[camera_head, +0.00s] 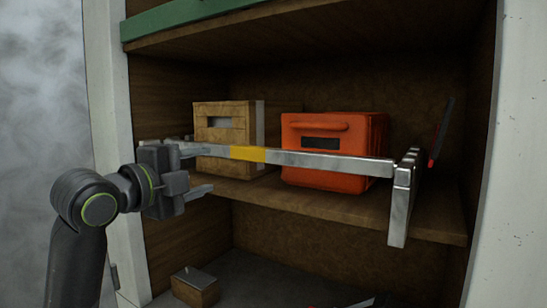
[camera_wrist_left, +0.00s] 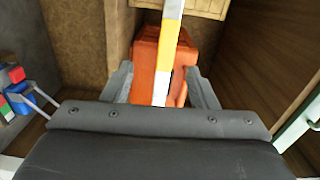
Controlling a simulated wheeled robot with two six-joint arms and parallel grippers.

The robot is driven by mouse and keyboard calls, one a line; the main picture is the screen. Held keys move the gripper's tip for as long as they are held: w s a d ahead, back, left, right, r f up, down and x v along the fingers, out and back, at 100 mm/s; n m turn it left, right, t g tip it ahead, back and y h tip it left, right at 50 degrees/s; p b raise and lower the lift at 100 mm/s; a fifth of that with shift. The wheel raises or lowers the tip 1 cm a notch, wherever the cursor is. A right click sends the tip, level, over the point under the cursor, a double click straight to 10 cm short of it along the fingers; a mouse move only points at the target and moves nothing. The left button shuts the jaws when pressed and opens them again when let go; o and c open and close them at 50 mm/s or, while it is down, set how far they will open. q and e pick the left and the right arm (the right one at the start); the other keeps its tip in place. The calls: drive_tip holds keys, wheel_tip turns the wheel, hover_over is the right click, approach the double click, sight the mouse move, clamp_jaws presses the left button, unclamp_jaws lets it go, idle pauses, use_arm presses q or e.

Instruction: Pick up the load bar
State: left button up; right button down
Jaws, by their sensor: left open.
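The load bar (camera_head: 330,163) is a long silver metal bar with a yellow band and a wide end plate at the right. It runs level across the front of the middle shelf. My left gripper (camera_head: 203,170) is open at the bar's left part, left of the yellow band. In the left wrist view the bar (camera_wrist_left: 167,48) passes between the two spread fingers of the gripper (camera_wrist_left: 158,78), with gaps on both sides. The bar's far left end is partly hidden behind my gripper. My right gripper is not seen.
A wooden crate (camera_head: 222,124) and an orange case (camera_head: 362,130) stand on the middle shelf (camera_head: 340,208) behind the bar. A small wooden box (camera_head: 195,287) sits on the floor below. A dark, red-tipped object (camera_head: 438,145) leans at the right wall.

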use_arm(q)
drive_tip(key=r, duration=0.1)
drive_tip(key=p, duration=0.3)
approach(247, 153)
drive_tip(key=w, duration=0.2)
drive_tip(key=shift+m, duration=0.3)
drive_tip(key=x, duration=0.3)
drive_tip(key=p+x, duration=0.1)
drive_tip(key=x, duration=0.1)
drive_tip(key=shift+w+d+f, duration=0.1)
drive_tip(key=shift+d+f, duration=0.05)
drive_tip(key=shift+d, duration=0.4)
drive_tip(key=shift+w+d+p, duration=0.2)
drive_tip(key=shift+w+p, duration=0.15)
drive_tip(key=p+x, duration=0.2)
drive_tip(key=x, duration=0.1)
drive_tip(key=shift+w+d+p, duration=0.15)
drive_tip(key=shift+d+p, duration=0.25)
drive_tip(key=shift+w+d, duration=0.4)
drive_tip(key=shift+w, duration=0.15)
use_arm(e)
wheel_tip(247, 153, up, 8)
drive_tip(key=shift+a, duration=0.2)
use_arm(q)
clamp_jaws()
